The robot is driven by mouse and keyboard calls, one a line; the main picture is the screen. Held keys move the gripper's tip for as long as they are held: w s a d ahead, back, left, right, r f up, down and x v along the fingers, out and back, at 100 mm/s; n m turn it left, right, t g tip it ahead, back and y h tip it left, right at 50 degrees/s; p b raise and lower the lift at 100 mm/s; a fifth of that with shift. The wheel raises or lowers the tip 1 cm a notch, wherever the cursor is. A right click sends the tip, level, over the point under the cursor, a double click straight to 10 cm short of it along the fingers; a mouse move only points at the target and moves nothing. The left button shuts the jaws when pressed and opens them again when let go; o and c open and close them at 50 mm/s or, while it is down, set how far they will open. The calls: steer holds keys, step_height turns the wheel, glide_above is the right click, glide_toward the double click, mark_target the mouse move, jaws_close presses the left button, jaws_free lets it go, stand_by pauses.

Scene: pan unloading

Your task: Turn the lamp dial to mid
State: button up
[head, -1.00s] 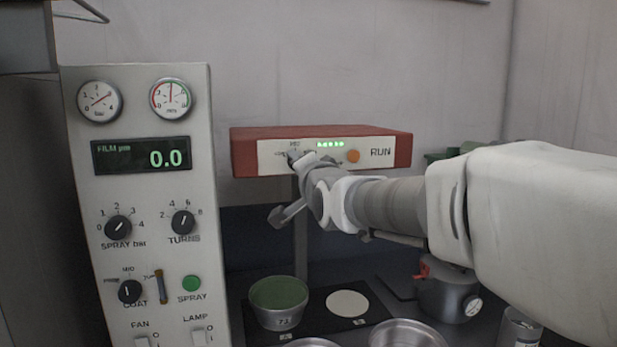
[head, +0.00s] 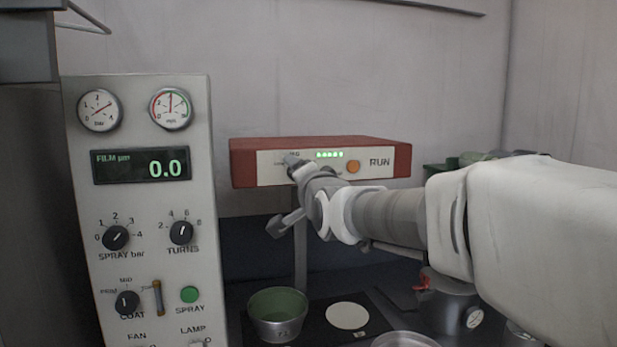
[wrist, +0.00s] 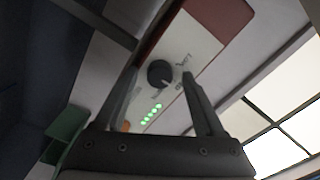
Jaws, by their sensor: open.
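The red lamp box (head: 320,146) hangs on a post, with a pale front panel (head: 270,168). The panel carries a dark dial, lit green indicators (head: 330,154), an orange button (head: 352,167) and the word RUN. In the wrist view the dark round dial (wrist: 160,73) lies between the fingers of my open gripper (wrist: 158,80), with clear space on both sides. In the head view my gripper (head: 291,163) is at the left part of the panel and mostly hides the dial. The dial's pointer setting is too small to tell.
A grey control panel (head: 205,260) with gauges, knobs and switches stands on the left. Below the lamp box are a green-filled cup (head: 277,313), a white disc (head: 347,315) and a grey pot (head: 450,300).

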steer(key=shift+s, duration=0.1)
steer(key=b+v, duration=0.1)
steer(key=v, duration=1.6)
steer(key=shift+b, duration=0.3)
steer(key=shift+s+d, duration=0.15)
